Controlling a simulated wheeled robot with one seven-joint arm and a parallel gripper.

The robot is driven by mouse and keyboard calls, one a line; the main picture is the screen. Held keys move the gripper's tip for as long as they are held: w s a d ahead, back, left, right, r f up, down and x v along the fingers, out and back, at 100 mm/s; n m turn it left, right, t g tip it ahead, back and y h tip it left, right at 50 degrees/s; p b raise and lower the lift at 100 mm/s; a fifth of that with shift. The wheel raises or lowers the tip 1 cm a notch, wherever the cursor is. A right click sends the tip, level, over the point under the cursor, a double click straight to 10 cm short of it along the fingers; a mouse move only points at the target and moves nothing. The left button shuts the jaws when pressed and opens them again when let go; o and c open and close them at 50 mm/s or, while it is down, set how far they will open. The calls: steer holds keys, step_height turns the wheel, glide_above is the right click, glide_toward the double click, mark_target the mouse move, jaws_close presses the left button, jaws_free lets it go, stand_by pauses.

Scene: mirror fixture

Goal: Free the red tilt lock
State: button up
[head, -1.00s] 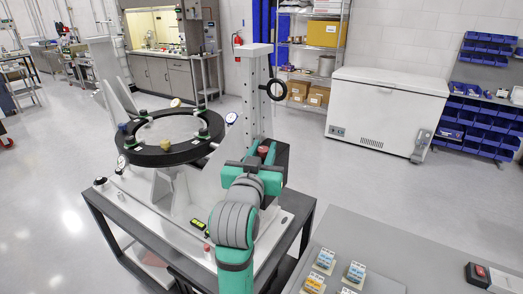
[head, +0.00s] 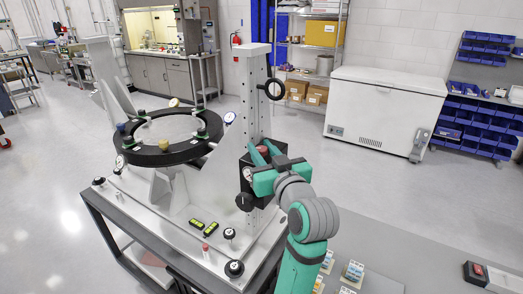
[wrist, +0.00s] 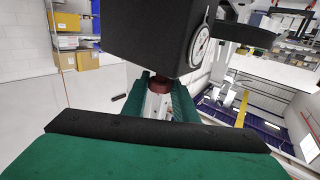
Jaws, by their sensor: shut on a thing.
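The red tilt lock (head: 263,150) is a dark red knob on the black block (head: 251,190) of the upright column. My gripper (head: 265,153) is at the top of this block, its green fingers on either side of the red knob. In the wrist view the knob (wrist: 160,83) shows against the black block (wrist: 158,35), between the two fingers (wrist: 160,98). The gripper is shut on it. Part of the knob is hidden by the fingers, and its turn angle cannot be told.
A black ring (head: 135,154) stands left of the perforated column (head: 255,85). A black knob (head: 244,202) and a dial sit on the block. Black knobs, including one at the front (head: 234,268), stand on the base plate.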

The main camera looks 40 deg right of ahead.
steer(key=n+y, duration=0.2)
steer(key=y, duration=0.1)
steer(key=n+y, duration=0.2)
steer(key=y, duration=0.1)
steer(key=shift+d+r+y, duration=0.1)
steer(key=shift+d+y, duration=0.1)
steer(key=shift+y, duration=0.2)
steer(key=shift+a+n+g+y, duration=0.1)
steer(key=shift+n+g+y, duration=0.6)
steer(key=shift+n+y, duration=1.9)
steer(key=shift+a+y, duration=0.1)
steer(key=shift+y, duration=0.6)
steer(key=o, duration=1.1)
steer(key=shift+c, duration=0.2)
steer(key=v, duration=1)
steer(key=shift+s+d, duration=0.25)
steer(key=shift+s+r, duration=0.1)
steer(key=shift+s, duration=0.05)
